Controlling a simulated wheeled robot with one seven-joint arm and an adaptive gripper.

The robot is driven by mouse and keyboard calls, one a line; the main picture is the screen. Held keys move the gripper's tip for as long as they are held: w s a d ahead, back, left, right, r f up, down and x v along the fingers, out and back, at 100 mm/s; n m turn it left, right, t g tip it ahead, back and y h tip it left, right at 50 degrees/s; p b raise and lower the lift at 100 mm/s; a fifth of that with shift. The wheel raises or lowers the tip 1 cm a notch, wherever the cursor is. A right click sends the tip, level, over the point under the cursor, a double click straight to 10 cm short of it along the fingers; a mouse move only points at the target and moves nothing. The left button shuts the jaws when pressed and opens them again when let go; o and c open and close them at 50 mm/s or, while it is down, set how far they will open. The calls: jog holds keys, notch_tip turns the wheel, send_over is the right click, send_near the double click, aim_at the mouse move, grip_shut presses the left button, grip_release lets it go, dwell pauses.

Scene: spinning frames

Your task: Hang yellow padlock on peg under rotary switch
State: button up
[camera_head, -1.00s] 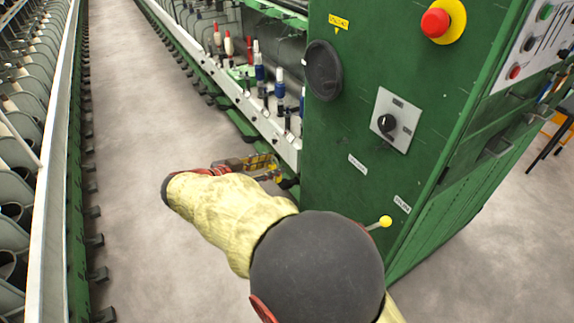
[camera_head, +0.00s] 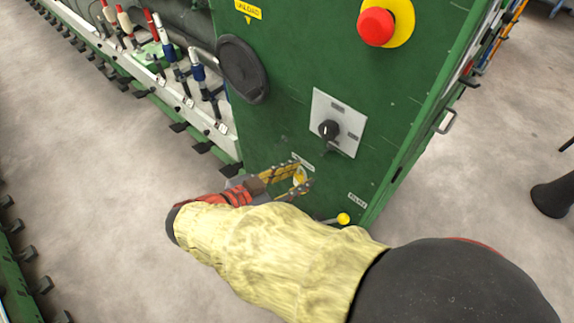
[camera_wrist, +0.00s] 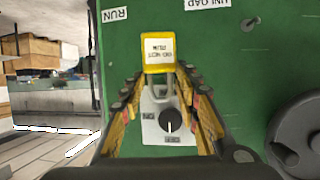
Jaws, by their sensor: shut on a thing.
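The yellow padlock (camera_wrist: 158,53) is held between the tips of my gripper (camera_wrist: 160,74); its white label faces the wrist camera. In the head view my gripper (camera_head: 301,172) is shut on the padlock (camera_head: 299,177), in front of the green panel, below the rotary switch. The rotary switch (camera_head: 329,130) is a black knob on a grey plate. It also shows in the wrist view (camera_wrist: 171,121), between the fingers. I cannot make out the peg under the switch; it may be hidden behind the padlock or fingers.
A red emergency button (camera_head: 377,26) and a black round disc (camera_head: 243,69) stick out of the green cabinet (camera_head: 290,60). A yellow ball knob (camera_head: 343,218) is just right of my gripper. Spindles line the machine at upper left. Floor at left is clear.

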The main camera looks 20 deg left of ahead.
jog(key=shift+d+r, duration=0.1)
jog(key=shift+d, duration=0.05)
jog(key=shift+w+p, duration=0.3)
jog(key=shift+w, duration=0.35)
jog(key=shift+w+d+f+p, duration=0.1)
jog(key=shift+w+d+p, duration=0.5)
jog(key=shift+w, duration=0.45)
jog(key=shift+w+d+f+p, duration=0.15)
jog(key=shift+w+d+p, duration=0.2)
jog(key=shift+w+p, duration=0.6)
jog(key=shift+w+d+f+p, duration=0.1)
jog(key=shift+w+d+p, duration=0.4)
jog(key=shift+w, duration=0.7)
jog(key=shift+w+d+f+b, duration=0.15)
jog(key=shift+w+f+b, duration=0.4)
jog(key=shift+b, duration=0.7)
jog(key=shift+f+b, duration=0.1)
jog(key=shift+b, duration=0.3)
jog(key=shift+w+b, duration=0.1)
jog(key=shift+b, duration=0.3)
jog(key=o, duration=1.1)
jog(key=shift+o, duration=0.8)
jog(key=shift+d, duration=0.1)
